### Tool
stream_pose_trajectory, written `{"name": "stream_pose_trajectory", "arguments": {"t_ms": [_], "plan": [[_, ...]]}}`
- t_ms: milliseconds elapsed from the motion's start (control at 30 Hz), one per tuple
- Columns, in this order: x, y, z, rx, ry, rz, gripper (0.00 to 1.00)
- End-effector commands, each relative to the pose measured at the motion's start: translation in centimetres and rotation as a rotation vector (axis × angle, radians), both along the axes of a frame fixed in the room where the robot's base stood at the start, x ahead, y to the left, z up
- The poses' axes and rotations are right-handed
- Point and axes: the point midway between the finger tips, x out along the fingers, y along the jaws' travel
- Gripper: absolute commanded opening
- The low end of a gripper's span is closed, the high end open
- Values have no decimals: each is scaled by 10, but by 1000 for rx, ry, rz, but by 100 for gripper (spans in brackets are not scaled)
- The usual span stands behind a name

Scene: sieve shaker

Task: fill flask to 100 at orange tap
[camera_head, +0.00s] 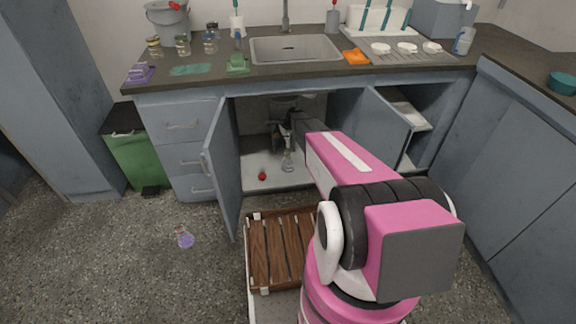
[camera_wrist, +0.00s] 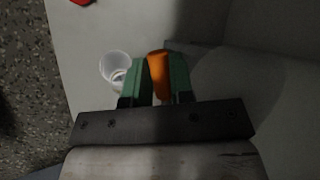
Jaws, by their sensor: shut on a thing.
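My gripper (camera_head: 290,124) reaches into the open cabinet under the sink. In the wrist view its green fingers (camera_wrist: 160,78) are shut on an orange piece (camera_wrist: 158,62), which looks like the orange tap's handle. A clear flask (camera_head: 288,161) stands upright on the pale cabinet floor, below my gripper in the head view. In the wrist view the flask (camera_wrist: 115,68) shows its round opening just left of the fingers, apart from them. The tap's body and spout are mostly hidden by my gripper. The level in the flask and any flowing stream cannot be made out.
A red object (camera_head: 262,176) lies on the cabinet floor (camera_head: 272,184) left of the flask. The open left door (camera_head: 222,168) and right door (camera_head: 384,122) flank my arm. A flask with purple contents (camera_head: 185,238) lies on the speckled floor at left, near a green bin (camera_head: 138,160).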

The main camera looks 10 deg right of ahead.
Motion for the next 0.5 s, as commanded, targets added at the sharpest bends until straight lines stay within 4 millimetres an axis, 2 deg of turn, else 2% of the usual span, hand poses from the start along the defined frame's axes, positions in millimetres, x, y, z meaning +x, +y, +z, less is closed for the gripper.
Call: {"name": "stream_pose_trajectory", "arguments": {"t_ms": [500], "plan": [[2,-2,-1,-6,-2,-37,0]]}}
